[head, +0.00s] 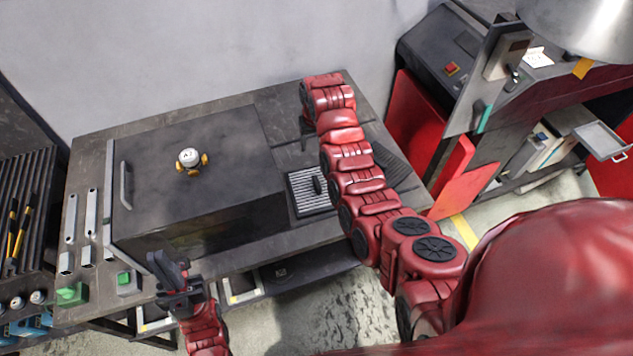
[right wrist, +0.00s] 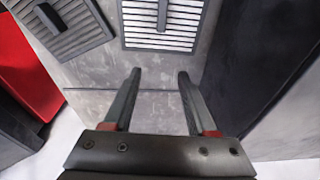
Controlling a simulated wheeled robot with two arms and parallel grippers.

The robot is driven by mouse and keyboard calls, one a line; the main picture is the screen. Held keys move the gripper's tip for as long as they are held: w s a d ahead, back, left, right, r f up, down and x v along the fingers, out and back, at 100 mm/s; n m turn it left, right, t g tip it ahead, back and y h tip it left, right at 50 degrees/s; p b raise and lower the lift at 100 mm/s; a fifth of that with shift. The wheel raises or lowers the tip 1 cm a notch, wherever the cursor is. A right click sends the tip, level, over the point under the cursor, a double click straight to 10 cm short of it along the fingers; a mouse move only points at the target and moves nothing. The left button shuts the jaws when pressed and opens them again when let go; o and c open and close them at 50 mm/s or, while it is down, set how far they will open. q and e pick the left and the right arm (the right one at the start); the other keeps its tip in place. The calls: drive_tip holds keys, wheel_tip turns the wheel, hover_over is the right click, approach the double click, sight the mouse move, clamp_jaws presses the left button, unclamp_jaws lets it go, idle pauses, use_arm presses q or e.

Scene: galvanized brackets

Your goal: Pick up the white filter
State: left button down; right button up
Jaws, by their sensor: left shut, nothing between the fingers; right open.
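The white filter (head: 302,201), a pale slatted rectangle in a dark frame with a dark handle, lies flat on the grey table between the black box and my right arm. It also shows at the top of the right wrist view (right wrist: 186,28), cut off by the edge. My right gripper (right wrist: 157,78) is open and empty, its fingertips over bare table, short of the filter. In the head view my right arm mostly hides it. My left gripper (head: 162,266) is shut and empty by the box's front left corner, away from the filter.
A dark slatted filter (right wrist: 72,35) lies beside the white one. The large black box (head: 218,145) bears a white round gauge-like item (head: 189,158) and stands close to the white filter. A red panel (head: 412,118) and machine stand right. Bare table (right wrist: 95,100) lies around the fingers.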

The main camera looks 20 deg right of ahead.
drive_tip(key=s+r+g, duration=0.2)
drive_tip(key=s+r, duration=0.1)
drive_tip(key=b, duration=1)
hover_over(317, 182)
drive_tip(key=f, duration=1)
drive_tip(key=shift+w+d+f, duration=0.1)
drive_tip(key=shift+d+f, duration=0.15)
drive_tip(key=shift+f, duration=0.1)
drive_tip(key=shift+f+p, duration=0.5)
drive_tip(key=shift+p, duration=0.3)
drive_tip(key=f+p, duration=0.2)
drive_tip(key=f, duration=0.1)
drive_tip(key=f+p, duration=0.1)
drive_tip(key=shift+a+f, duration=0.15)
drive_tip(key=shift+a, duration=0.15)
drive_tip(key=shift+f, duration=0.7)
clamp_jaws()
